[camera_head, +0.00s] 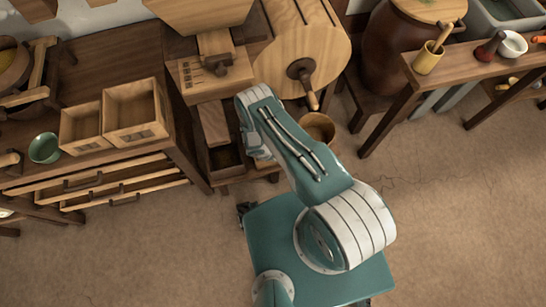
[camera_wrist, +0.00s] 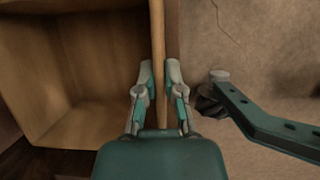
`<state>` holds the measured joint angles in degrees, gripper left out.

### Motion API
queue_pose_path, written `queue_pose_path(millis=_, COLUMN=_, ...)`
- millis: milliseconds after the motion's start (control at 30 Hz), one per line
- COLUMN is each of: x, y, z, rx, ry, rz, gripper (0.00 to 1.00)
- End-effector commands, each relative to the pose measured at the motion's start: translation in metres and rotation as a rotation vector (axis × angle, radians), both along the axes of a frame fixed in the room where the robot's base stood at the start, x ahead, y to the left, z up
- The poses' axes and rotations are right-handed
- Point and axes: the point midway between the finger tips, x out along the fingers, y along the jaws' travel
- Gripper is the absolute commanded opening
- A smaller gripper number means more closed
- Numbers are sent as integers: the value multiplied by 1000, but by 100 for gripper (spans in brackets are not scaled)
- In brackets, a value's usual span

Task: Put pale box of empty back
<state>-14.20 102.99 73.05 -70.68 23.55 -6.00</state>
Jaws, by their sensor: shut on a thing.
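In the wrist view my gripper (camera_wrist: 158,68) is shut on the thin upright wall of an open wooden box (camera_wrist: 75,122), one finger on each side. The box has a light brown inside that looks empty where it shows; its left and near parts are cut off or hidden. In the head view my arm hides my gripper and the place where it holds. Two pale open boxes, a larger one (camera_head: 137,136) and a smaller one (camera_head: 85,147), stand side by side on the left bench, and both look empty. I cannot tell whether the held box is pale all over.
A wooden stand with a mill wheel (camera_head: 310,45) rises beyond my arm, with a low open bin (camera_head: 222,158) beneath. A round tub (camera_head: 318,127) stands right of my arm. A green bowl (camera_head: 44,148) is on the left bench. Floor is clear at lower right.

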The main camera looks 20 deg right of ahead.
Motion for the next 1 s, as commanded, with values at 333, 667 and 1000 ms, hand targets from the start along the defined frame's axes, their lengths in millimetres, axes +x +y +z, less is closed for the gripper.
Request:
queue_pose_path(millis=333, x=0, y=0, z=-1, rx=-1, ry=0, rz=0, gripper=46)
queue_pose_path(millis=667, x=0, y=0, z=1, rx=0, ry=0, rz=0, gripper=46)
queue_pose_path(millis=1000, x=1, y=21, z=48, rx=1, ry=-2, rz=2, gripper=46)
